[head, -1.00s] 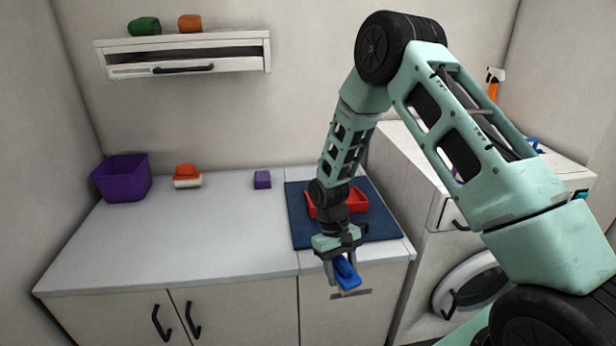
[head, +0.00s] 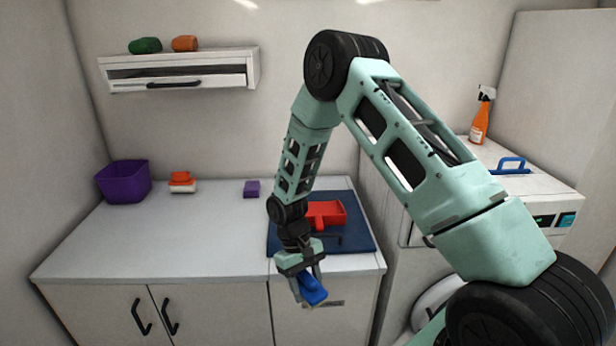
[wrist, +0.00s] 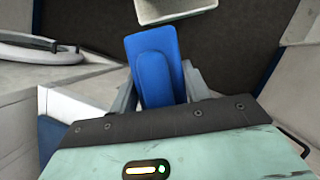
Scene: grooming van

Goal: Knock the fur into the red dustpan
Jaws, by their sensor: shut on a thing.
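The red dustpan (head: 326,212) lies on the dark blue mat (head: 353,239) at the right end of the counter, partly hidden behind my arm in the head view. My gripper (head: 305,277) is shut on a blue brush-like tool (head: 313,292), held in front of the counter's front edge and nearer than the dustpan. In the wrist view the blue tool (wrist: 155,65) sticks out between my gripper's fingers (wrist: 160,95), with a raised rounded pad facing the camera. I can make out no fur on the tool, the mat or the dustpan.
A wall shelf (head: 180,70) hangs above. An orange spray bottle (head: 481,117) stands at right. The wrist view shows a pale container (wrist: 175,12) beyond the tool.

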